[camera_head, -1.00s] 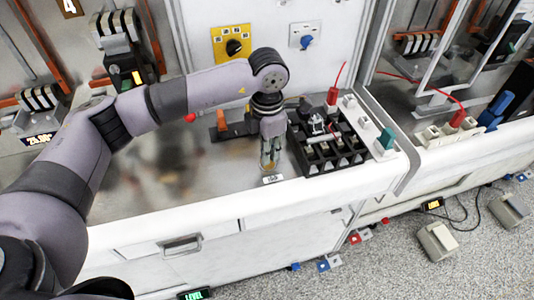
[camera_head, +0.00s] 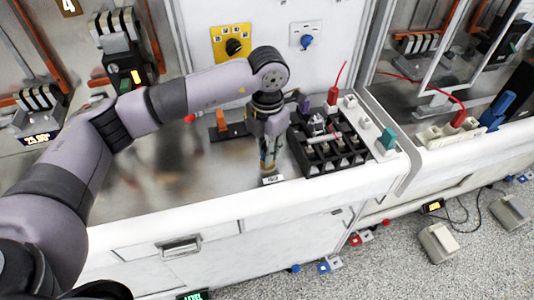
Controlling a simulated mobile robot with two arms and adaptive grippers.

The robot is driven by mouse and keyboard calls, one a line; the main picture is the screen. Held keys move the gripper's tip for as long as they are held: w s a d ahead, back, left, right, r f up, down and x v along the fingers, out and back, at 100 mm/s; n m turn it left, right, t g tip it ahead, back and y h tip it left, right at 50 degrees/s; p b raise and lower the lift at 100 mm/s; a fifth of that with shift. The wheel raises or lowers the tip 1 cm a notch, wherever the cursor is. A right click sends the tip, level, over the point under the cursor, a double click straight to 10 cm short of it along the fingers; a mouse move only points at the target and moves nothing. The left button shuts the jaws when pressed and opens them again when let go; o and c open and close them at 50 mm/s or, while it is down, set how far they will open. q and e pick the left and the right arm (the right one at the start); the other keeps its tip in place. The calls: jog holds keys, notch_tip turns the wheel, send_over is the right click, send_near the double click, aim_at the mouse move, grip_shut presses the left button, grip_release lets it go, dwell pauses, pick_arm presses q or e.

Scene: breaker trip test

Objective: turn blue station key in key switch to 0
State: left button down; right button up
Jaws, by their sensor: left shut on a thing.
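The key switch (camera_head: 296,31) is a white plate on the upright back panel, right of a yellow plate. The blue station key (camera_head: 306,41) shows as a small blue shape on its lower part; its exact angle and the markings are too small to read. My left gripper (camera_head: 268,166) points down over the metal worktop, well below and in front of the key switch, left of a black rack. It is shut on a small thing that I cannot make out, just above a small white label. My right gripper is not in view.
The yellow plate (camera_head: 231,45) carries a black rotary knob. The black rack (camera_head: 328,146) stands close right of my gripper, with a red plug (camera_head: 332,98) and its lead rising beside it. An orange-and-black block (camera_head: 230,127) stands left. The worktop's front left is clear.

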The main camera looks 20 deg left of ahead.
pick_arm(q)
jog(key=shift+f, duration=0.1)
jog(key=shift+n, duration=1)
jog(key=shift+n, duration=1)
jog(key=shift+b, duration=0.3)
jog(key=shift+n, duration=1)
